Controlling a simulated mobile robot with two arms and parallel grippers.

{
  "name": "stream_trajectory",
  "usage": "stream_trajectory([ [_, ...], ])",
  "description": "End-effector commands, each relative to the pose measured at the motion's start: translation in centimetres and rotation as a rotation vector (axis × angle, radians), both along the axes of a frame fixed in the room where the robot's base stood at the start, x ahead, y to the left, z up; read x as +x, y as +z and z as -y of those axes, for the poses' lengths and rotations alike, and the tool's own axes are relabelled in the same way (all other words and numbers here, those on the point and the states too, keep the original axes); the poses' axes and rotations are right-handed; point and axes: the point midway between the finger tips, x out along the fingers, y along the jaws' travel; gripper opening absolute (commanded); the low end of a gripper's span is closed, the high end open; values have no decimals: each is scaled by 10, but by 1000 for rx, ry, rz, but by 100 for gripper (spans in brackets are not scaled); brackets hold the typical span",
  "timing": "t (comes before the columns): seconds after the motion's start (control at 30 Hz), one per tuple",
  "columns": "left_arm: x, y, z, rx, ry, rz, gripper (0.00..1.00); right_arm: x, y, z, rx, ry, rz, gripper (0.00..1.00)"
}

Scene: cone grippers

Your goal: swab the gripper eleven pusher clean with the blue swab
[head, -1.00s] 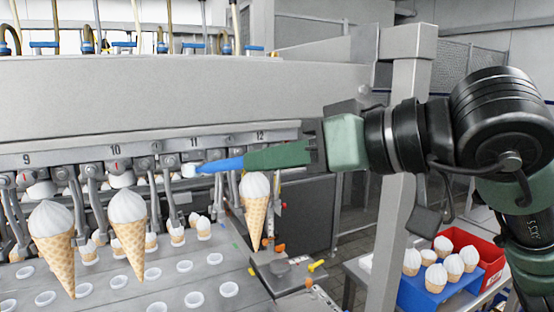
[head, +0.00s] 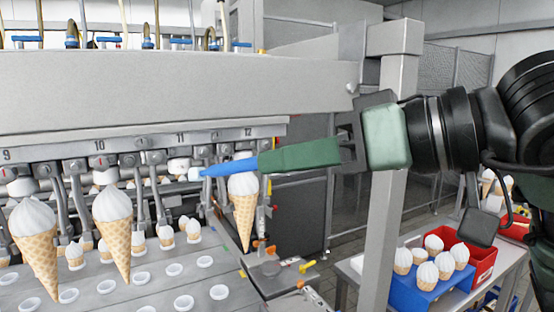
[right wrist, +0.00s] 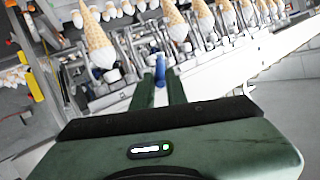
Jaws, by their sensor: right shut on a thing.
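My right gripper (head: 260,161) is shut on the blue swab (head: 231,166), which points left with its white tip (head: 196,174) at the far end. The number 11 label (head: 180,137) is on the machine's rail, and gripper eleven below it holds no cone. Its whitish pusher (head: 178,165) shows just left of the swab tip. I cannot tell whether they touch. In the right wrist view, the swab (right wrist: 160,73) sticks out between the green fingers (right wrist: 160,84); its tip is hard to make out. My left gripper is not in view.
Cones hang at gripper ten (head: 113,230) and gripper twelve (head: 243,215), the latter close behind the swab. A perforated tray (head: 110,290) lies below. A grey post (head: 392,190) stands beside my right arm. A blue block (head: 415,292) with cones sits at right.

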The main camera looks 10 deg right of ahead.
Motion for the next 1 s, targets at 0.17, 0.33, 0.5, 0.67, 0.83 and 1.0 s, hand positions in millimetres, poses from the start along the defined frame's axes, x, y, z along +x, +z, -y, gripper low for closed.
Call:
stream_trajectory([
  [0.17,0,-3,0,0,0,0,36,-12,0,4,0,0,3,0],
  [0.33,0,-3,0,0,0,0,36,-13,0,4,0,0,1,0],
  [0.5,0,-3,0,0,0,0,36,-13,0,4,0,0,1,0],
  [0.67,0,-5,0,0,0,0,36,-20,0,7,0,-1,3,0],
  [0.83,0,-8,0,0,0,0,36,-35,0,12,0,-1,4,0],
  [1.0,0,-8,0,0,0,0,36,-42,0,14,0,0,1,0],
])
